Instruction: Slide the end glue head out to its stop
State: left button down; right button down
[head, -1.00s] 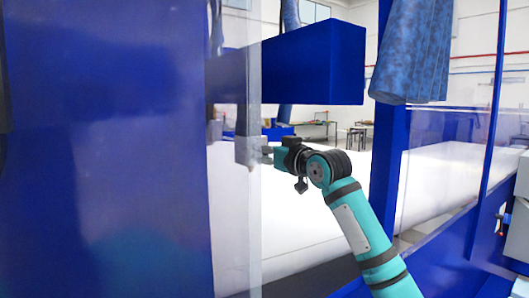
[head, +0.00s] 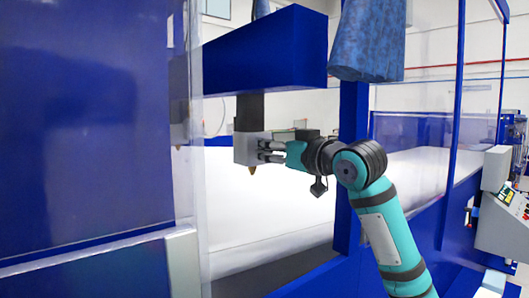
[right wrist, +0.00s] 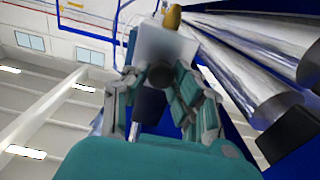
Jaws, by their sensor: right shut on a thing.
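The end glue head (head: 248,146) is a grey block with a small brass nozzle at its lower end. It hangs on a dark stem below the blue beam (head: 262,55) in the head view. My right gripper (head: 272,150) reaches it from the right, its fingers at the block's right side. In the right wrist view the glue head (right wrist: 168,47) shows as a pale block with its brass tip at the top, and the right gripper (right wrist: 160,95) is shut on it. My left gripper is not in view.
A clear panel (head: 195,140) and a large blue panel (head: 80,130) stand at the left. A white foam sheet (head: 270,205) lies below the head. A blue post (head: 350,120) stands behind my right arm, and a control box (head: 503,215) is at the right.

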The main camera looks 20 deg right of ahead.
jog(key=shift+w+f, duration=0.1)
jog(key=shift+f, duration=0.15)
jog(key=c, duration=1.4)
grip_release()
jog(key=o, duration=0.3)
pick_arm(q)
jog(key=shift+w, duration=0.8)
pick_arm(e)
jog(key=v, duration=1.2)
